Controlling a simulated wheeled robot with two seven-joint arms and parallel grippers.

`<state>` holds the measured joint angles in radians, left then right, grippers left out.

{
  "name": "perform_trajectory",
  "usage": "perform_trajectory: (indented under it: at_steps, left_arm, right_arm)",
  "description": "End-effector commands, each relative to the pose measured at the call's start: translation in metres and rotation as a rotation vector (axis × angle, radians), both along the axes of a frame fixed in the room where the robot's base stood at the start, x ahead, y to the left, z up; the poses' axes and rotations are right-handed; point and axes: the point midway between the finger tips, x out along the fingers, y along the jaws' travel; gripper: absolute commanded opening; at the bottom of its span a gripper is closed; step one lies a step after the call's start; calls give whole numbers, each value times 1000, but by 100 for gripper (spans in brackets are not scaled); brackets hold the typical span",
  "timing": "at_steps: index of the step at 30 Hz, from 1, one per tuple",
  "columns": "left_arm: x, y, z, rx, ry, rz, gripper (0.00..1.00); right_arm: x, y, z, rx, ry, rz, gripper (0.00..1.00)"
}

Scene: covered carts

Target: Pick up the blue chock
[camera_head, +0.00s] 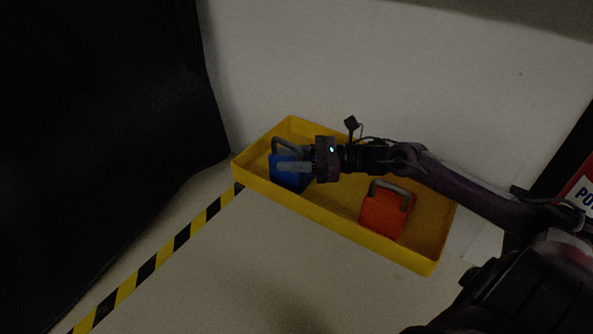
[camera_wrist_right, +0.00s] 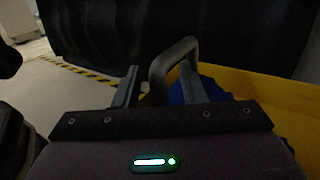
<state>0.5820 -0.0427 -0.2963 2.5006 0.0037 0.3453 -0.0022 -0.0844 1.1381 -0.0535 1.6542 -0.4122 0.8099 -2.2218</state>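The blue chock (camera_head: 287,181) stands in the left end of the yellow tray (camera_head: 330,213). Its grey handle (camera_head: 286,143) rises from its top. My right gripper (camera_head: 294,166) reaches over the chock from the right and hides part of it. In the right wrist view the two fingers (camera_wrist_right: 160,88) stand apart, with the chock's handle (camera_wrist_right: 176,57) arching at and beyond the right finger. Part of the blue body (camera_wrist_right: 178,94) shows behind that finger. I cannot tell whether the fingers touch the handle. My left gripper is not in view.
An orange chock (camera_head: 383,212) with a grey handle stands in the tray's right half, below my right forearm. Black sheeting (camera_head: 100,130) hangs at the left. A yellow-black floor stripe (camera_head: 165,254) runs to the tray. Pale floor in front is clear.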

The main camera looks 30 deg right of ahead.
Motion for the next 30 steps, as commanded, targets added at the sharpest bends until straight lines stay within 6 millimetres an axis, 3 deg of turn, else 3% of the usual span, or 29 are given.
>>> perform_trajectory:
  at_steps: [6,15,30]
  left_arm:
    - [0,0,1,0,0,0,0]
    - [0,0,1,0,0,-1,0]
    - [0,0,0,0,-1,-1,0]
  right_arm:
    - [0,0,1,0,0,0,36]
    - [0,0,0,0,0,0,0]
    - [0,0,0,0,0,0,0]
